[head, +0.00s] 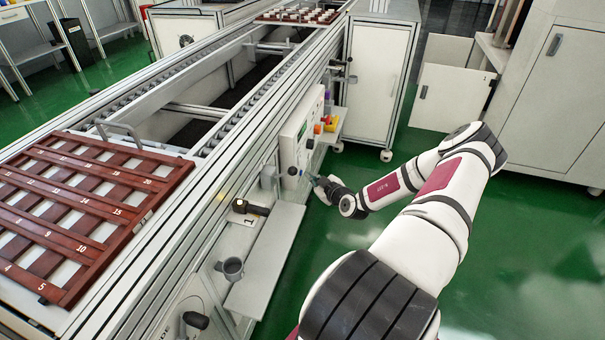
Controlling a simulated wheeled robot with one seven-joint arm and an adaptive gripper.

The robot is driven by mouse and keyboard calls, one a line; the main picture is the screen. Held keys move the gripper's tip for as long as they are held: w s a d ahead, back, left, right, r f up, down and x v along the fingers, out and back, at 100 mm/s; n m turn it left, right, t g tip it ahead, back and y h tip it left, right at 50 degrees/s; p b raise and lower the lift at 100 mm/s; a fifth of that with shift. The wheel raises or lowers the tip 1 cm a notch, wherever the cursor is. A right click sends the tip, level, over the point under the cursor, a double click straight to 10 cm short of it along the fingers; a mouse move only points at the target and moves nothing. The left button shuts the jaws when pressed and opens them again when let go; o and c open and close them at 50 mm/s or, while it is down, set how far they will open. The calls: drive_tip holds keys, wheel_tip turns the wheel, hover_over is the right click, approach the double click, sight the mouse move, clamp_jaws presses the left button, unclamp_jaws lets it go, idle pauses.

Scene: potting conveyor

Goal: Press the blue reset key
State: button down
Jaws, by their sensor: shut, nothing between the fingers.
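A white control box (297,132) is mounted on the side of the conveyor frame, left of my gripper. A small bluish spot (310,143) shows on its face, but it is too small to tell if it is the blue reset key. A dark round knob (292,170) sits at the box's lower edge. My gripper (311,178) is shut and empty, at the end of my outstretched arm. It points left toward the lower part of the box. I cannot tell whether it touches the box.
Red and yellow items (331,123) lie beyond the box. A brown slatted tray (85,195) rests on the conveyor. Green floor (480,235) is open at right.

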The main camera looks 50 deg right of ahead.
drive_tip(key=shift+w, duration=0.1)
drive_tip(key=shift+w+a+p, duration=0.15)
drive_tip(key=shift+w+p, duration=0.15)
drive_tip(key=shift+w, duration=0.05)
idle(0.6)
drive_tip(key=shift+s, duration=0.45)
drive_tip(key=s+d, duration=0.2)
drive_tip(key=s, duration=0.3)
drive_tip(key=shift+s+d+p, duration=0.25)
drive_tip(key=shift+d+p, duration=0.05)
drive_tip(key=shift+p, duration=0.15)
idle(1.1)
